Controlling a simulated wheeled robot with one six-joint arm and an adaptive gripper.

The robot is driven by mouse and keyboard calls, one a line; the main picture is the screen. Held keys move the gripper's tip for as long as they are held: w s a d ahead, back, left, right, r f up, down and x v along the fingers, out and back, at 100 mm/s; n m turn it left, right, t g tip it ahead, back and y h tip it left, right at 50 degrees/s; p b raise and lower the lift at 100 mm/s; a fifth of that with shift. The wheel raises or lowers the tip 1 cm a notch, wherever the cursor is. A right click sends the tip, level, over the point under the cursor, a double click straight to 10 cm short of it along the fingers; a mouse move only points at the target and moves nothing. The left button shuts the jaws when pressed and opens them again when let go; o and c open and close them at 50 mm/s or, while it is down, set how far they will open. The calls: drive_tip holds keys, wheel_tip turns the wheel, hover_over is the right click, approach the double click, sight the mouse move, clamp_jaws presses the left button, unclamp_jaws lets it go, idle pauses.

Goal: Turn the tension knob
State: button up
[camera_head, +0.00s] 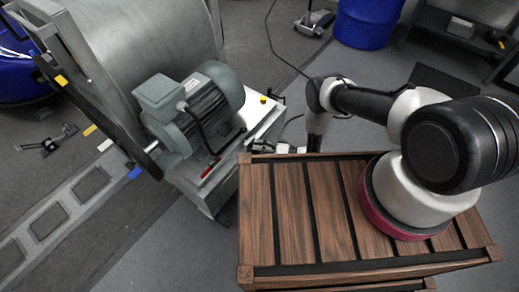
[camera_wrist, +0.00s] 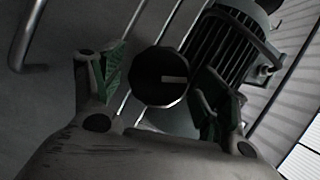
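A dark, round, faceted knob (camera_wrist: 160,77) with a pale pointer bar shows in the middle of the wrist view. The bar lies nearly level and points right. My gripper (camera_wrist: 158,80) is open, with one finger left of the knob and the other at its lower right. Gaps show between knob and fingers; how deep the fingers reach cannot be told. In the head view my gripper (camera_head: 257,147) is small, at the motor stand's right side. The knob cannot be made out there.
The grey motor (camera_head: 190,108) sits on a metal stand beside a large drum (camera_head: 140,40). A yellow button (camera_head: 263,99) is on the stand's top. My wooden-slatted base is close to the stand. A bent metal rod (camera_wrist: 30,40) shows left in the wrist view.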

drive_tip(key=v, duration=1.2)
drive_tip(key=shift+s, duration=0.1)
drive_tip(key=a+r+n+h, duration=0.4)
drive_tip(key=a+n+h, duration=0.35)
drive_tip(key=n, duration=0.25)
drive_tip(key=shift+h, duration=0.55)
drive_tip(key=x, duration=0.7)
drive_tip(key=shift+w+a+f, duration=0.15)
drive_tip(key=shift+w+f, duration=0.05)
drive_tip(key=shift+w, duration=0.15)
